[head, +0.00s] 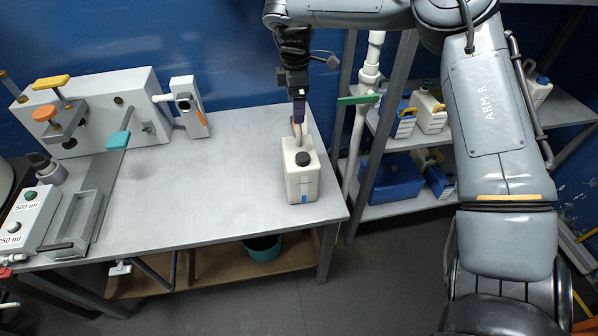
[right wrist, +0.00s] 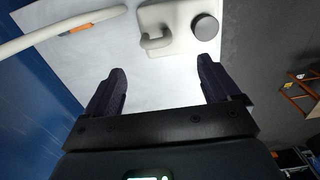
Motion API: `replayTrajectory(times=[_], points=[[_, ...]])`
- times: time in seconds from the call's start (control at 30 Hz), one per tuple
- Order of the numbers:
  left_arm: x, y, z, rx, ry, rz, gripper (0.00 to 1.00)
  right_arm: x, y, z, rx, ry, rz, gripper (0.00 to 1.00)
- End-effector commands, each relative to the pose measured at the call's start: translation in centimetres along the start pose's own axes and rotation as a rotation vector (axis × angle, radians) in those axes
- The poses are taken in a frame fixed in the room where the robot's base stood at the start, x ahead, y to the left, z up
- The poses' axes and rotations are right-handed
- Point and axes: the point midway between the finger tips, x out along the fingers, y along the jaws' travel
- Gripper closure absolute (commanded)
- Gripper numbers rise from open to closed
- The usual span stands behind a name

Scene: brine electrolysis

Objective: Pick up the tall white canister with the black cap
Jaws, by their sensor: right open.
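The tall white canister (head: 302,186) with the black cap (head: 304,159) stands upright near the right end of the grey workbench (head: 200,200). In the right wrist view the canister (right wrist: 172,18), its handle (right wrist: 156,42) and its dark cap (right wrist: 206,27) lie at the top, ahead of the fingertips. My right gripper (head: 298,118) hangs just behind and above the canister in the head view. It is open and empty in the right wrist view (right wrist: 161,68), its fingers apart from the canister. My left gripper is not in view.
A white vertical pipe with a green lever (head: 358,100) stands right of the bench. Shelves beyond hold a blue crate (head: 392,182) and several jugs. The bench's middle is clear; fixtures fill its left.

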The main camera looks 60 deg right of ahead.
Motion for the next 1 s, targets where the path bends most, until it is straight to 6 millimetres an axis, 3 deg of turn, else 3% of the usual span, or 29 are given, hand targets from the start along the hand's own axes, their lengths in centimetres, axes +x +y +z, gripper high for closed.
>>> replayTrajectory(times=[0.13,0.47,0.8,1.0], points=[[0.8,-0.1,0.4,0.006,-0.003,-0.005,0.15,2.4,0.0,0.1,0.0,-0.001,-0.003,0.11],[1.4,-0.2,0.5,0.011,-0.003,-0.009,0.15,4.5,0.2,0.2,0.002,0.0,-0.001,0.11],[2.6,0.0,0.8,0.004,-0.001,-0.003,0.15,8.5,0.7,0.5,0.001,0.0,-0.002,0.11],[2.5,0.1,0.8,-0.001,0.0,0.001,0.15,8.7,0.7,0.5,0.001,0.001,0.0,0.11]])
